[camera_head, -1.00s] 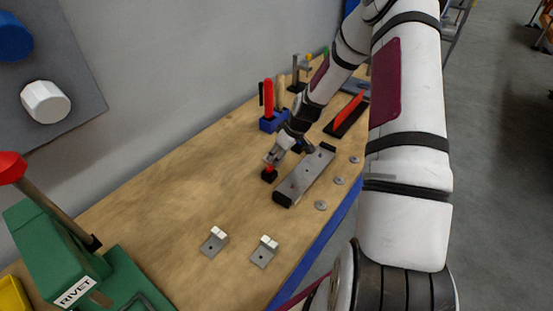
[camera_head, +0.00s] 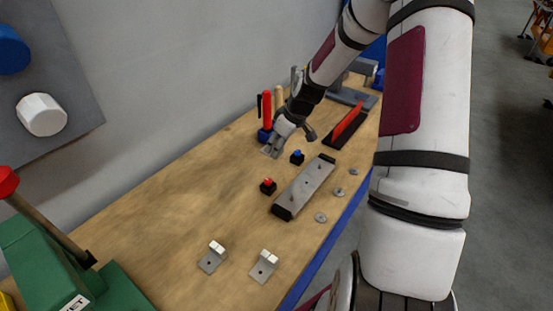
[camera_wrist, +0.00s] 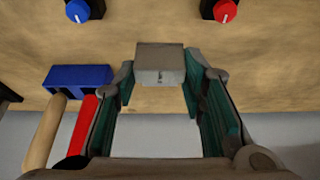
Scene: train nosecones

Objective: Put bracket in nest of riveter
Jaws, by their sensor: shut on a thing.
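My gripper (camera_head: 272,147) is over the far part of the bench. In the wrist view, my gripper (camera_wrist: 160,85) has its teal finger pads around a grey, block-like bracket (camera_wrist: 160,64) with small dark marking on its face. The bracket's lower part is hidden from the wrist camera. Two other brackets, flat grey plates with white upright ends, lie on the near bench: the left one (camera_head: 212,258) and the right one (camera_head: 264,267). The green riveter (camera_head: 45,265) with a red-knobbed lever stands at the lower left; its nest is not visible.
Red (camera_head: 268,187) and blue (camera_head: 297,157) knobs on black bases stand near a long grey bar (camera_head: 304,187). Several washers lie to its right. A blue holder (camera_wrist: 78,76) with red and wooden handles is close to my gripper. The bench's left middle is clear.

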